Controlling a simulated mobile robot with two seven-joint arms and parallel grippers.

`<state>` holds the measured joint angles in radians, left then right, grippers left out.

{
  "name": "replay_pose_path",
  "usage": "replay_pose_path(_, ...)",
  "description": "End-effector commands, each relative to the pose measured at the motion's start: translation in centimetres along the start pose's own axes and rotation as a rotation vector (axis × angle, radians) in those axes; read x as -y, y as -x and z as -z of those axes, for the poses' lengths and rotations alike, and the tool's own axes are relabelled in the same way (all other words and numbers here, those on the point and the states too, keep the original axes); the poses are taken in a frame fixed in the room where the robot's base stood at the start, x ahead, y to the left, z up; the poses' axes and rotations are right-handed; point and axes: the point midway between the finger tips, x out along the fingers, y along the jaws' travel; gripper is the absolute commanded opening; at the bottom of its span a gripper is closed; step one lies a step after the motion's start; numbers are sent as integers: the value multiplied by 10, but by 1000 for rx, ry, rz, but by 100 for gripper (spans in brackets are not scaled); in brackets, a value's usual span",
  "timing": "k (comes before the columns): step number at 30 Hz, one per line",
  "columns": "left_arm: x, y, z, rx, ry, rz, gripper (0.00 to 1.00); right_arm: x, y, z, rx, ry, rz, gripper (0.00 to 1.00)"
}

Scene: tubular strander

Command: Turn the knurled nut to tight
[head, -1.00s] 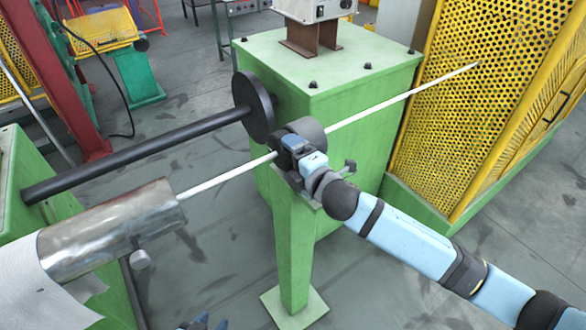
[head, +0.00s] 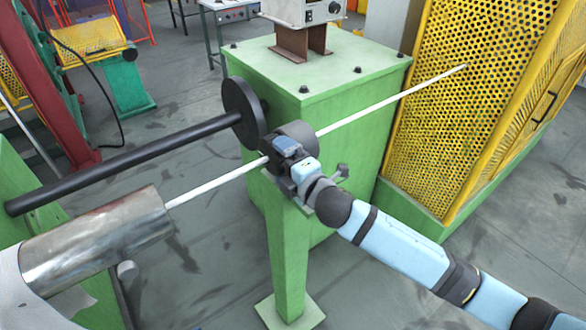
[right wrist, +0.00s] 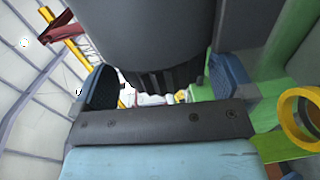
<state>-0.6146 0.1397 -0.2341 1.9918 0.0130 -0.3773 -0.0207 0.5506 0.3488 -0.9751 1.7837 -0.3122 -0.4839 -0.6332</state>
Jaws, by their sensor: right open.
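A dark round part (head: 298,131) sits on top of the green post, with a white rod passing by it. In the right wrist view a large grey cylinder (right wrist: 150,38) fills the top middle, with a dark ridged edge (right wrist: 165,80) at its lower end that looks like the knurled nut. My right gripper (head: 284,150) is at this part in the head view, covering much of it. In the right wrist view my right gripper (right wrist: 165,86) is open, with one blue-padded finger on each side of the ridged edge. I cannot tell whether the fingers touch it. My left gripper is out of view.
The white rod (head: 395,98) runs from a metal tube (head: 100,240) to the yellow perforated guard (head: 475,100). A black bar (head: 120,162) with a disc (head: 243,112) lies behind. A green cabinet (head: 325,100) stands behind the post (head: 288,245). A small lever (head: 341,172) sticks out beside my right gripper.

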Motion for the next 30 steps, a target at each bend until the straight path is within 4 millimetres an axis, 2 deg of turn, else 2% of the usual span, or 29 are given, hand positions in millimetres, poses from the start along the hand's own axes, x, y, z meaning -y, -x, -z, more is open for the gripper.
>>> replay_pose_path(5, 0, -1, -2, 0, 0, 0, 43, 2, 23, 0, 0, 0, 2, 100)
replay_pose_path(12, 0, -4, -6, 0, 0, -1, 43, 2, 79, -1, 1, 1, 3, 100)
replay_pose_path(18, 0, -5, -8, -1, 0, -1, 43, 2, 116, 0, -1, 0, 2, 100)
replay_pose_path(24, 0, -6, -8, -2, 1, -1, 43, 0, 133, 0, 1, 0, 1, 100)
replay_pose_path(30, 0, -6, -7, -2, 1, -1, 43, 0, 135, 0, 0, 0, 0, 100)
